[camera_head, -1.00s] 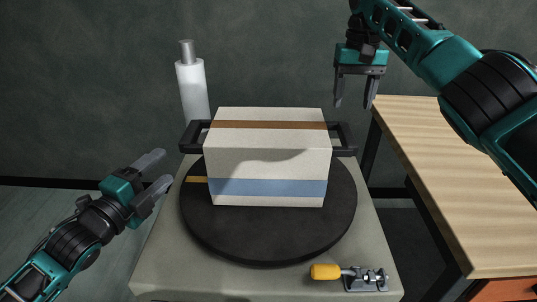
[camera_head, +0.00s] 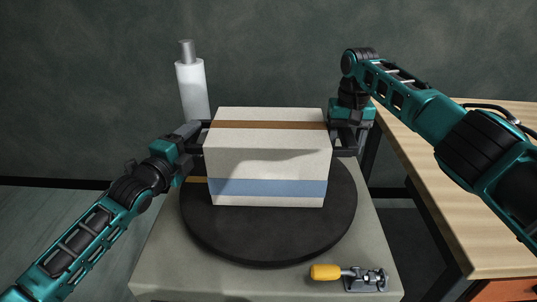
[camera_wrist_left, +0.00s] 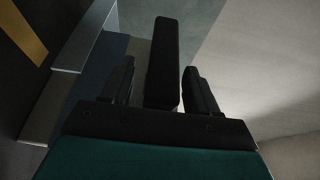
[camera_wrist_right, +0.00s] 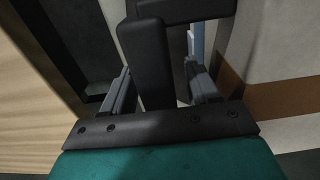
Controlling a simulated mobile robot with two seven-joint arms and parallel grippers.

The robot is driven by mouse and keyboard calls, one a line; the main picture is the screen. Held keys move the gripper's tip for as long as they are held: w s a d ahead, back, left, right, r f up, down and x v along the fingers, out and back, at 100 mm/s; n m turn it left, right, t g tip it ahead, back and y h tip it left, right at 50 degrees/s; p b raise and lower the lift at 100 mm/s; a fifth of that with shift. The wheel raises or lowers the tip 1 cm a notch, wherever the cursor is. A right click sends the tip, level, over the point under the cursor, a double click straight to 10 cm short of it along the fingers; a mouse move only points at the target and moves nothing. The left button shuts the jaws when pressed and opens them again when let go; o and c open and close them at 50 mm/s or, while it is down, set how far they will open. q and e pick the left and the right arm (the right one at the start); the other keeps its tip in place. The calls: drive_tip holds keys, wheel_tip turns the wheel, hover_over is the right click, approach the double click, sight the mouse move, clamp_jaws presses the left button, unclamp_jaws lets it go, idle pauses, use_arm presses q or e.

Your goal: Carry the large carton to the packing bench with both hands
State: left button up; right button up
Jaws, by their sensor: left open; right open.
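The large carton (camera_head: 268,165) is off-white with a brown stripe on top and a blue band on its front. It sits upright on a dark round turntable (camera_head: 270,240) and has a black handle on each side. My left gripper (camera_head: 196,136) is at the left handle. In the left wrist view the handle bar (camera_wrist_left: 163,65) lies between the open fingers (camera_wrist_left: 160,85). My right gripper (camera_head: 347,140) is at the right handle. In the right wrist view that handle (camera_wrist_right: 148,60) lies between the open fingers (camera_wrist_right: 158,90). The packing bench (camera_head: 430,180), with a wooden top, stands at the right.
A grey pedestal (camera_head: 160,265) bears the turntable. A toggle clamp with a yellow grip (camera_head: 325,272) lies at its front right. A white bottle-like cylinder (camera_head: 192,90) stands behind left. A gap separates pedestal and bench.

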use_arm(q)
drive_tip(key=shift+c, duration=0.2)
use_arm(e)
drive_tip(key=shift+c, duration=0.2)
use_arm(q)
clamp_jaws()
use_arm(e)
clamp_jaws()
idle(0.6)
use_arm(q)
drive_tip(key=shift+r, duration=0.35)
use_arm(e)
drive_tip(key=shift+w+r, duration=0.15)
drive_tip(key=shift+r, duration=0.1)
